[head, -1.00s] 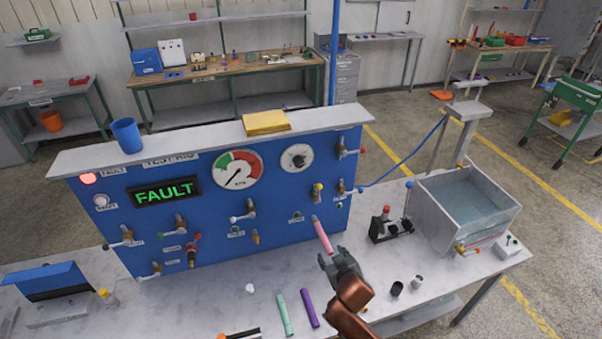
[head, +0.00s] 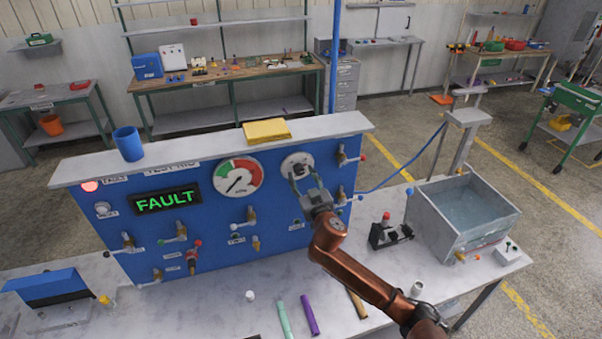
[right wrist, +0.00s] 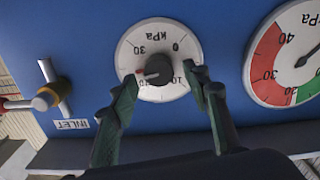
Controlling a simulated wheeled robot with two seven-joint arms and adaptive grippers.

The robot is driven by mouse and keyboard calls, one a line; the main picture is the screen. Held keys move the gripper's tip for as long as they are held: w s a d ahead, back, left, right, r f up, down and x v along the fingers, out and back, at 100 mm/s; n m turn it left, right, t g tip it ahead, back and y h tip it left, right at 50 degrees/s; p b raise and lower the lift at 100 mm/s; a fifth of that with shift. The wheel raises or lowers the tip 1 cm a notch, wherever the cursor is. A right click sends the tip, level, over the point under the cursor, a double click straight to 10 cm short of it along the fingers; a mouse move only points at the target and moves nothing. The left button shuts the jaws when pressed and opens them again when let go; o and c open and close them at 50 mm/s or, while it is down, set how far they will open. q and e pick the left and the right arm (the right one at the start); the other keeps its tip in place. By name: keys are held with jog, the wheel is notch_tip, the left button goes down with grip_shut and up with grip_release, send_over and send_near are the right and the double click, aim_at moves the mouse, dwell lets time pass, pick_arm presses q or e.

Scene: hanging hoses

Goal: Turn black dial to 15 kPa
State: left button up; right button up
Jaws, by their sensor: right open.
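The black dial (right wrist: 158,70) sits on a white round plate marked in kPa, upside down in the right wrist view. Its red mark points left, a little below the 30; the 0 and 10 are on the right side. In the head view the dial plate (head: 297,162) is at the panel's upper right. My right gripper (right wrist: 160,74) is open, with a finger on either side of the dial; I cannot tell whether they touch it. In the head view my right gripper (head: 304,176) covers the plate's lower part. My left gripper is not in view.
The pressure gauge (head: 237,176) is beside the dial, its needle pointing lower left. The display (head: 164,199) reads FAULT. A water tank (head: 463,216) stands right; green (head: 284,320) and purple (head: 310,314) hoses lie in front.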

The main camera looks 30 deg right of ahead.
jog(key=shift+w+d, duration=0.2)
jog(key=shift+w, duration=0.35)
jog(key=c, duration=1.2)
